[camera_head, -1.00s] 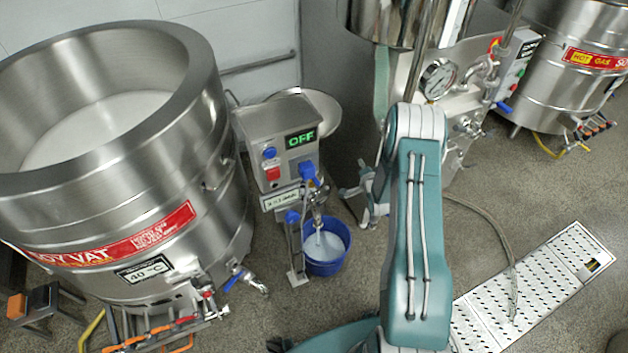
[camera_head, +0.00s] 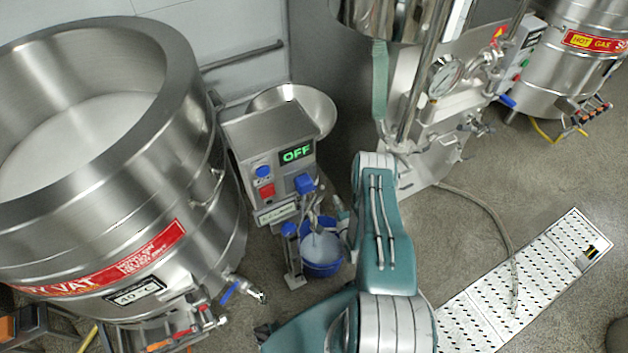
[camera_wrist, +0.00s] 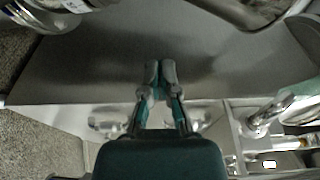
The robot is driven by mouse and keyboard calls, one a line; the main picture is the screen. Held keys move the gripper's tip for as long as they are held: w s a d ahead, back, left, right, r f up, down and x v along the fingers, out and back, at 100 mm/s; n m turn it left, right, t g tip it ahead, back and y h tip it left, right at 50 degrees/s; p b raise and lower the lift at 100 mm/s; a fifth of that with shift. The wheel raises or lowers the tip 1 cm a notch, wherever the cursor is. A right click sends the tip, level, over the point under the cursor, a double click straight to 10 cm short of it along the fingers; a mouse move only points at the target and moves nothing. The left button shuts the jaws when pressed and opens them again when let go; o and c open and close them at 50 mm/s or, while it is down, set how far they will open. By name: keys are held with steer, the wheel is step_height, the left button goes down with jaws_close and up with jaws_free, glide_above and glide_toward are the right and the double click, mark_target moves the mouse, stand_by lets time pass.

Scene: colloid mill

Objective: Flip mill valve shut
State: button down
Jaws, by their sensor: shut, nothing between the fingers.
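The mill (camera_head: 268,135) is a steel box with a green "OFF" display, blue and red buttons and a label. A blue handle (camera_head: 304,184) sits at its lower right front, above a metal spout over a blue bucket (camera_head: 322,262) of whitish liquid. I cannot tell from the picture whether the valve is open. My gripper (camera_wrist: 160,68) is shut and empty in the wrist view, before a plain grey steel surface. In the head view, part of my gripper (camera_head: 340,208) shows just right of the spout and bucket, largely hidden by my arm.
A large soy vat (camera_head: 100,215) of white liquid stands left, with a blue-handled tap (camera_head: 230,292). A steel machine with a gauge (camera_head: 444,75) stands at the back right. A hose (camera_head: 505,235) crosses the floor to a drain grate (camera_head: 540,275). Open floor lies at right.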

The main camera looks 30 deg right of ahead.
steer(key=w+d, duration=0.2)
steer(key=w, duration=0.8)
steer(key=shift+s+a, duration=0.25)
steer(key=shift+a, duration=0.85)
steer(key=shift+s+a, duration=0.2)
steer(key=shift+a, duration=0.85)
steer(key=shift+w+a, duration=0.1)
steer(key=shift+w, duration=0.05)
